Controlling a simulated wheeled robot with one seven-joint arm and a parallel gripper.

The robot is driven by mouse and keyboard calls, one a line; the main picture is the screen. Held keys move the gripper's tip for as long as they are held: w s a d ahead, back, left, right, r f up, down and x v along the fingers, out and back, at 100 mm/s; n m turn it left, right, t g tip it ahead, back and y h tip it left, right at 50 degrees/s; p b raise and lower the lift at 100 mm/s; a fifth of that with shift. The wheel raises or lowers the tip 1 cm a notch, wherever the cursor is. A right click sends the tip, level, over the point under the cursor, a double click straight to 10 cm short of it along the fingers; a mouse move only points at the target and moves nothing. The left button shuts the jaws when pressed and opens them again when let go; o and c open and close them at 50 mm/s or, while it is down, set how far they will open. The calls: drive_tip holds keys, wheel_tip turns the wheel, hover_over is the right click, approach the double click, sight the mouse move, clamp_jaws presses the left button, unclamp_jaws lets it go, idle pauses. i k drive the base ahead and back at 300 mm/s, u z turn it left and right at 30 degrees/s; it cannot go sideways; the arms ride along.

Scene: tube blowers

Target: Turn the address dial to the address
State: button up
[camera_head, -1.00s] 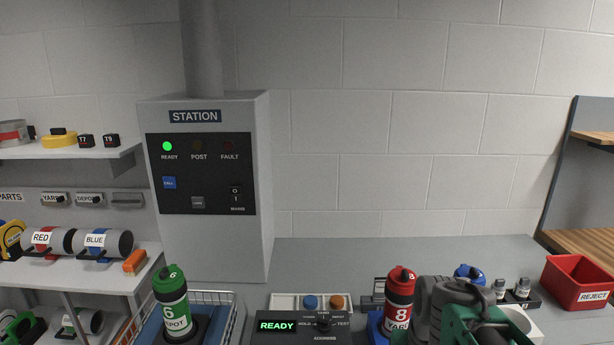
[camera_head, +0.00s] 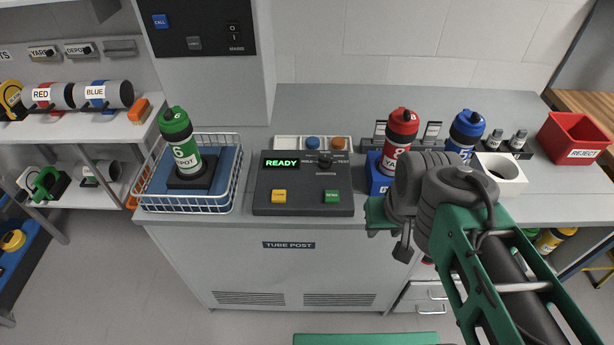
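The dark console (camera_head: 264,200) sits on the tube post counter. Its screen (camera_head: 282,162) reads READY in green. The black address dial (camera_head: 325,159) is at the console's upper right, with small labels around it, HOLD to its left and TEST to its right. Its exact pointing is too small to tell. My gripper (camera_head: 403,247) is at the right, in front of the counter's edge and apart from the dial.
A green DEPOT carrier (camera_head: 179,138) stands in a wire basket (camera_head: 236,172) left of the console. A red YARD carrier (camera_head: 400,135) stands on a blue base (camera_head: 376,178) close right, near my arm. A blue carrier (camera_head: 466,130) and red REJECT bin (camera_head: 570,136) are farther right.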

sight(324, 163)
drive_tip(key=z, duration=0.5)
drive_tip(key=k, duration=1.15)
drive_tip(key=u, duration=0.65)
drive_tip(key=i, duration=1.4)
drive_tip(key=z, duration=0.15)
